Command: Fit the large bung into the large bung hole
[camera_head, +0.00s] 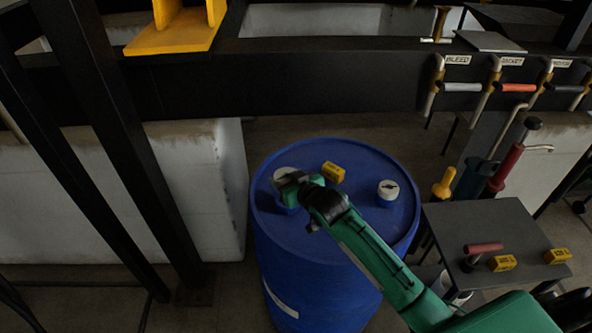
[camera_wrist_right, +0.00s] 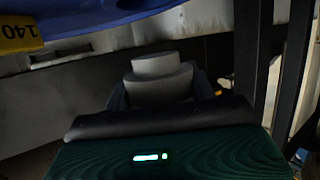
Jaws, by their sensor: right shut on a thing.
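The blue drum (camera_head: 340,225) stands upright in the middle of the head view. My right gripper (camera_head: 290,188) is over the left part of its lid, shut on a pale round bung (camera_head: 283,174). In the wrist view the bung (camera_wrist_right: 160,80) is grey and stepped, with a finger on each side. A blue collar (camera_head: 286,208) shows just under the gripper; the gripper hides most of it. I cannot tell whether the bung touches it. My left gripper is not in view.
A white-topped cap (camera_head: 388,188) sits on the drum lid at right, and a yellow block (camera_head: 333,172) near its back. A dark table (camera_head: 497,225) with yellow blocks and a red-handled tool stands at right. Black posts (camera_head: 120,130) stand at left.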

